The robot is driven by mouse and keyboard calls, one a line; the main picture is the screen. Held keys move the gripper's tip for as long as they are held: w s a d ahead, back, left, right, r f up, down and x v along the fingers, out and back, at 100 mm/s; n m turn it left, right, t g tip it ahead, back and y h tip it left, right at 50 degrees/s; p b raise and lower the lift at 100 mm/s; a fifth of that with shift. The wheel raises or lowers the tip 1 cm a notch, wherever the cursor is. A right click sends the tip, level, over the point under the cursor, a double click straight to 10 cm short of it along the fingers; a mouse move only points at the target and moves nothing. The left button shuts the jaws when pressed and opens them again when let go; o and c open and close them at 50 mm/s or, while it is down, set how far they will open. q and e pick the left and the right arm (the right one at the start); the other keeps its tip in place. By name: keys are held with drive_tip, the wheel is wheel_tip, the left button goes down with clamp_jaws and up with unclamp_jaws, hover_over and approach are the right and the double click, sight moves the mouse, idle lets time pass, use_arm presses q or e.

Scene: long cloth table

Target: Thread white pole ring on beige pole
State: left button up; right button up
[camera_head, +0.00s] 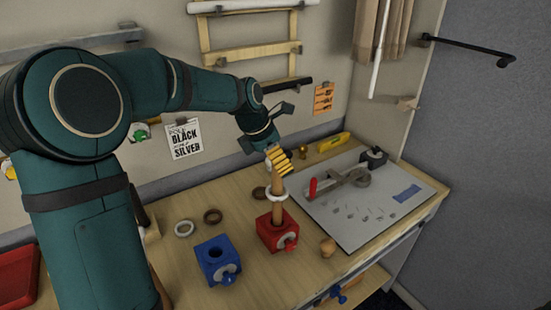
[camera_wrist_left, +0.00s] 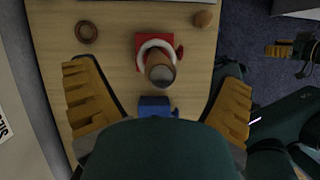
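The beige pole (camera_head: 277,212) stands upright in a red block (camera_head: 268,236). A white pole ring (camera_head: 269,196) is around the pole, partway up and clear of the block. In the left wrist view the white ring (camera_wrist_left: 143,48) circles the pole (camera_wrist_left: 160,72) above the red block (camera_wrist_left: 175,54). My left gripper (camera_head: 278,160) is at the pole's top, and the wrist view shows its yellow fingers (camera_wrist_left: 160,105) spread wide with nothing between them. A small dark and tan part at the wrist view's right, perhaps my right gripper (camera_wrist_left: 280,50), is too small to read.
A blue block (camera_head: 218,260) with a hole stands left of the red block. Another white ring (camera_head: 184,228) and a brown ring (camera_head: 212,216) lie behind it. A second brown ring (camera_head: 260,193) lies behind the pole. A grey board (camera_head: 385,235) holds tools at right. A wooden knob (camera_head: 327,247) stands near the front edge.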

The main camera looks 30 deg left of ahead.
use_arm(q)
drive_tip(key=v, duration=1.2)
idle(1.0)
